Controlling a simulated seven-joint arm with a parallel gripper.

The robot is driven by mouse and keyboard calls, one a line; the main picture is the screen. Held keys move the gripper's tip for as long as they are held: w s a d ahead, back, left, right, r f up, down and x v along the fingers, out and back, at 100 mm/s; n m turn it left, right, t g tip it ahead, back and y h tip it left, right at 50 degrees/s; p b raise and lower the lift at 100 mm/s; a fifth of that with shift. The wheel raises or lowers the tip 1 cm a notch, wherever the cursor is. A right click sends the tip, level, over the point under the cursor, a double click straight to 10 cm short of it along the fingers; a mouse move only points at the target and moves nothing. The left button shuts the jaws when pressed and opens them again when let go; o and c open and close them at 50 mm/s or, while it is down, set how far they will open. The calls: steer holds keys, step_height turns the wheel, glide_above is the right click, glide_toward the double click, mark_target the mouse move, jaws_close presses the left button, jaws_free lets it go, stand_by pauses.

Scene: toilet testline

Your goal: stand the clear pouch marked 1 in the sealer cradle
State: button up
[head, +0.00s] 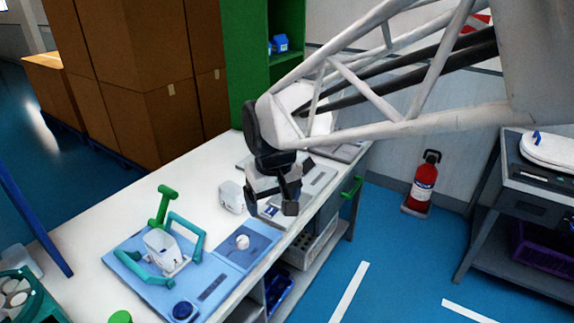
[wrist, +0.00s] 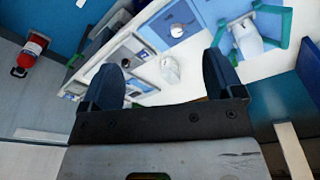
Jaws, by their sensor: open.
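My gripper (head: 271,207) is open and hangs above the far half of the white bench, with nothing between its fingers. A small whitish block-like object (head: 231,197) stands on the bench just left of it. A pale object, likely the same one, shows beyond and between the open fingers in the wrist view (wrist: 170,70). No mark 1 is legible on it, and I cannot tell whether it is the clear pouch. Flat grey equipment (head: 315,180) lies behind and below my gripper, partly hidden by it. I cannot pick out the sealer cradle with certainty.
A blue fixture plate (head: 135,265) with teal clamps around a white toilet-shaped piece (head: 165,250) fills the near bench. A blue panel (head: 260,245) with a white knob lies beside it. Cardboard boxes (head: 155,115) stand behind. A fire extinguisher (head: 422,186) stands right.

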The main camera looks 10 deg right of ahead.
steer(key=s+d+m, duration=0.1)
steer(key=s+d, duration=0.4)
steer(key=s, duration=0.2)
steer(key=s+d+m+t, duration=0.1)
steer(key=s+d+m, duration=0.1)
steer(key=s+d, duration=0.3)
steer(key=s, duration=0.3)
steer(key=shift+s+d+r+h, duration=0.15)
steer(key=shift+s+d+h, duration=0.05)
steer(key=shift+h, duration=0.1)
steer(key=shift+c, duration=0.2)
stand_by(1.3)
